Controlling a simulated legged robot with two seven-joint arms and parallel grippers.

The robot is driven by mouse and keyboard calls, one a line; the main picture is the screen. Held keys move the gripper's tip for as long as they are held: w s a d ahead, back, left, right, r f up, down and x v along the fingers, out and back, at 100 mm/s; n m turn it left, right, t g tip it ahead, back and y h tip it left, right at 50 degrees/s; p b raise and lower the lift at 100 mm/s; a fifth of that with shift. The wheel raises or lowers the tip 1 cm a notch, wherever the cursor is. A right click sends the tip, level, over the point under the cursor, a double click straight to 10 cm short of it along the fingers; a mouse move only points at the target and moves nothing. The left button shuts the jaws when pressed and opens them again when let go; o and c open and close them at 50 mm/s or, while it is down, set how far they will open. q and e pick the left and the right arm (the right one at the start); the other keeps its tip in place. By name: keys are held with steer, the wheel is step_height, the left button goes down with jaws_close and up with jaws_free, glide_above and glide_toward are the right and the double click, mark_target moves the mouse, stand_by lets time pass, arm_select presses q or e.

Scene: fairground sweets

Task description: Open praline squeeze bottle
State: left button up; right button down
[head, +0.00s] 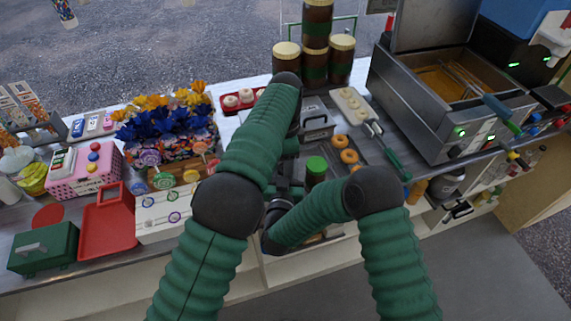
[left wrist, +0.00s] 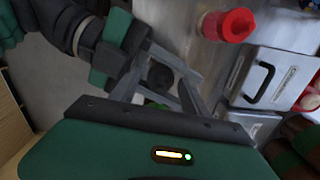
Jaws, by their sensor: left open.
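A short container with a green cap (head: 316,166) stands on the counter just right of my grippers in the head view. I cannot tell whether it is the praline squeeze bottle. A red-capped container (left wrist: 232,25) stands on the metal counter in the left wrist view, apart from my fingers. My left gripper (left wrist: 162,68) is open. Between its fingers are a dark round shape and a bit of green (left wrist: 155,104), too dark to name. My right gripper (head: 278,212) is close to it, mostly hidden by my arms; its jaws cannot be made out.
Large brown jars (head: 341,60) with cream lids stand at the back. A fryer (head: 437,100) is on the right. Donuts (head: 349,156) lie right of the green cap. A red tray (head: 107,222), a green box (head: 43,249) and a pink basket (head: 93,178) fill the left side.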

arm_select(q)
step_height(320, 180, up, 4)
steer(key=shift+f, duration=0.1)
steer(key=shift+c, duration=0.3)
step_height(320, 180, up, 3)
steer(key=m, duration=0.3)
steer(key=shift+w, duration=0.1)
step_height(320, 180, down, 8)
steer(key=shift+r, duration=0.15)
jaws_close()
steer(key=n, duration=0.3)
